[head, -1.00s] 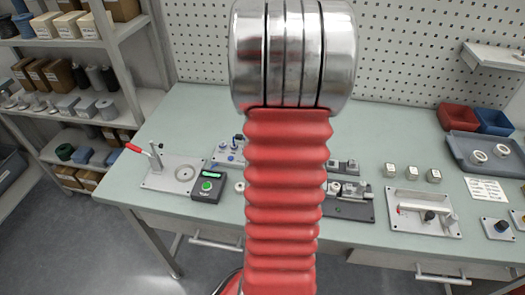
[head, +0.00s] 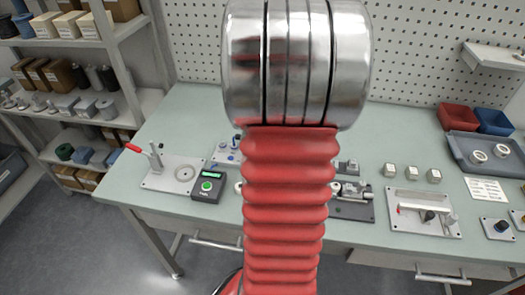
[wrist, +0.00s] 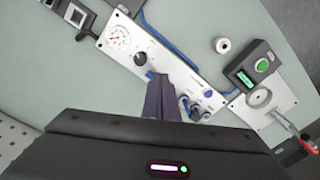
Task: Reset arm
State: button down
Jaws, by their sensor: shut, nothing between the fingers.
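My gripper (wrist: 158,98) shows in the wrist view as two dark fingers pressed together, with nothing between them. It is above the bench, in front of a grey panel (wrist: 180,75) with a round gauge, a black knob and blue tubing. I cannot tell its exact height. In the head view my red arm sleeve and metal joint stand in the middle and hide the centre of the bench. My gripper does not show there.
On the bench (head: 190,115) stand a plate with a red-handled lever (head: 170,172), a black box with a green button (head: 207,187), small cups (head: 412,172), a clamp fixture (head: 425,213) and a tray (head: 472,145). Shelves (head: 120,110) stand left. A pegboard (head: 420,60) is behind.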

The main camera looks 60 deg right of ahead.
jog(key=shift+r, duration=0.15)
dwell(0.7)
jog(key=w+a+r+n+t, duration=0.1)
jog(key=a+r+n+t, duration=0.1)
jog(key=a, duration=1.1)
jog(key=w+a+r+n+t, duration=0.1)
jog(key=a+r+n, duration=0.2)
jog(key=a, duration=1)
jog(key=a+r+n+t, duration=0.2)
jog(key=a+r, duration=0.2)
jog(key=a, duration=0.9)
jog(key=shift+w+a+t, duration=0.3)
jog(key=shift+w+a, duration=0.05)
jog(key=shift+w, duration=0.05)
